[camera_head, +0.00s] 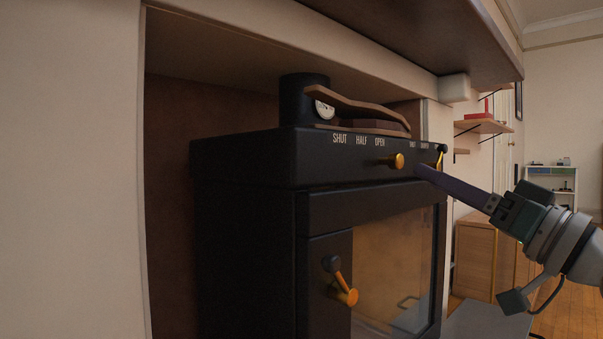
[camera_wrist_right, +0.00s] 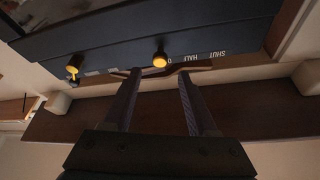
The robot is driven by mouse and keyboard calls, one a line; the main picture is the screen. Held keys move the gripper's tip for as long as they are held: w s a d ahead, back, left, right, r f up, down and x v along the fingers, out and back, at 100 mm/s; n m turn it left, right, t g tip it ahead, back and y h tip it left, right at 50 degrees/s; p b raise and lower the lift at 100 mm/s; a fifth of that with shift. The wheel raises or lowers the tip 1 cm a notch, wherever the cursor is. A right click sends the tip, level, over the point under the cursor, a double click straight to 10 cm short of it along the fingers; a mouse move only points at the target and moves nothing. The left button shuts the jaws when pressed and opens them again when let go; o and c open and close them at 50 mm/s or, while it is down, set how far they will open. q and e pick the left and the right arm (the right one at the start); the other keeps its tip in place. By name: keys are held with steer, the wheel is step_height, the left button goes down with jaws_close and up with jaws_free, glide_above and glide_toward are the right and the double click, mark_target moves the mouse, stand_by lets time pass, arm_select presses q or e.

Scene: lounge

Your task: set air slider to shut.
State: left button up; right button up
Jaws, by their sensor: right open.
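The air slider's brass knob (camera_head: 397,161) sticks out of the top front band of a black stove (camera_head: 250,170). The labels SHUT, HALF and OPEN run left to right above that band, and the knob sits a little right of OPEN. My right gripper (camera_head: 420,169) is just right of the knob in the head view. In the right wrist view, its two fingers (camera_wrist_right: 159,74) are open and apart, and the knob (camera_wrist_right: 160,60) shows between and just beyond their tips. Contact cannot be told. My left gripper is not in view.
A second brass-and-black knob (camera_head: 441,152) sits at the stove's right corner, near my right gripper. A door handle (camera_head: 341,280) stands out below. A mantel (camera_head: 420,30) overhangs the stove. Wooden pieces (camera_head: 370,116) and a dark cylinder (camera_head: 300,98) rest on top.

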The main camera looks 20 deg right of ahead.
mark_target(401, 163)
steer(key=b+x, duration=0.2)
steer(key=x, duration=0.2)
steer(key=shift+w+a+r, duration=0.1)
steer(key=shift+w, duration=0.25)
steer(key=shift+x, duration=1)
steer(key=c, duration=0.7)
jaws_close()
